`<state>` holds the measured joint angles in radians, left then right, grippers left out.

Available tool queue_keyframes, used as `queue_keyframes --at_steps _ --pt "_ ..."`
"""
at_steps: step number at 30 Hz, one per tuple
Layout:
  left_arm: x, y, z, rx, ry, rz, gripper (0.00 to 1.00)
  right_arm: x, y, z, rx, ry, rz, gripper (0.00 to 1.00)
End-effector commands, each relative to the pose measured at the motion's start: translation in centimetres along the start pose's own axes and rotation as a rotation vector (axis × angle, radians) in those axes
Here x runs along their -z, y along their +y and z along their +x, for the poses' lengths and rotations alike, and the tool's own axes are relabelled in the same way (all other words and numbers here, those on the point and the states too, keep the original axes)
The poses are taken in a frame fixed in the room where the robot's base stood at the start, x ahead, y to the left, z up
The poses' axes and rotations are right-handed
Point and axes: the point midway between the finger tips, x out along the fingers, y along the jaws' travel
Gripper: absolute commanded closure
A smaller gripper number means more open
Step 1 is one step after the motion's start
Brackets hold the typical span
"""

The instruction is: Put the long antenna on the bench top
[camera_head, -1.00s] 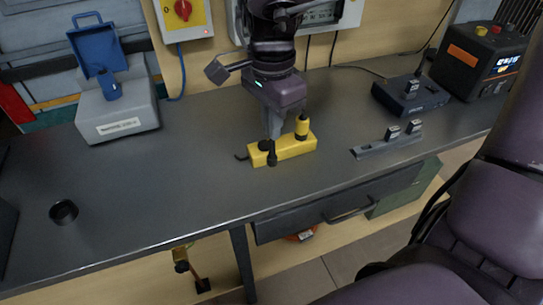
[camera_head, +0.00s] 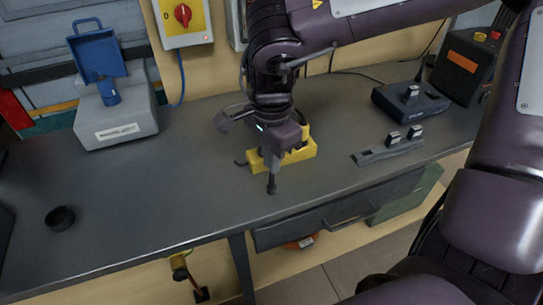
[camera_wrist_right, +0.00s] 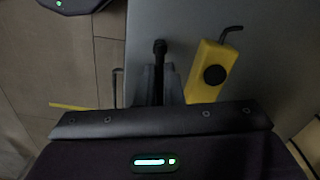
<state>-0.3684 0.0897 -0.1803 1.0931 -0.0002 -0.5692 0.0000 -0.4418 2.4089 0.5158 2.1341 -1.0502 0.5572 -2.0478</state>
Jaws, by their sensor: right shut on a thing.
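My right gripper (camera_head: 272,170) points down over the bench top (camera_head: 190,180), just in front of a yellow block (camera_head: 301,155). It is shut on the long antenna (camera_head: 271,186), a thin black rod whose thicker dark end sticks out below the fingers. In the right wrist view the antenna (camera_wrist_right: 160,58) lies between the two fingers, beside the yellow block (camera_wrist_right: 206,88) and apart from it. Whether its end touches the bench top is hard to tell. The gripper hides much of the antenna and part of the block. My left gripper is not in view.
A grey rail (camera_head: 388,150) and a dark box (camera_head: 410,101) are to the right. Bench space left of the gripper is clear.

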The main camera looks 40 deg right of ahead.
Motion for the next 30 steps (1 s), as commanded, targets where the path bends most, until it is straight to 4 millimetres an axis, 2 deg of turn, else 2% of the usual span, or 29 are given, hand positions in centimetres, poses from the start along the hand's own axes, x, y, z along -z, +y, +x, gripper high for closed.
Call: queue_keyframes --at_steps 1,2,6,17,20,30 --pt "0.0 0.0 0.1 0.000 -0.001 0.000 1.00 0.0 0.0 0.2 0.000 0.001 0.000 1.00" --pt "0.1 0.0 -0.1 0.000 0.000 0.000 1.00 0.0 0.0 0.1 0.000 0.000 0.000 0.89" --pt "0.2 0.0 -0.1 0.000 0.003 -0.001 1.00 0.0 0.0 0.1 0.000 0.000 0.000 0.71" --pt "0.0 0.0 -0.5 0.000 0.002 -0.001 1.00 0.0 0.0 -0.4 0.000 0.000 0.000 0.71" --pt "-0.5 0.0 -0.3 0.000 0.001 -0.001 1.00 0.0 -0.1 -1.6 0.003 0.002 -0.001 0.71" --pt "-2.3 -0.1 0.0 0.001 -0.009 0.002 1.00 0.0 -0.1 -9.0 0.004 0.003 0.001 0.71"
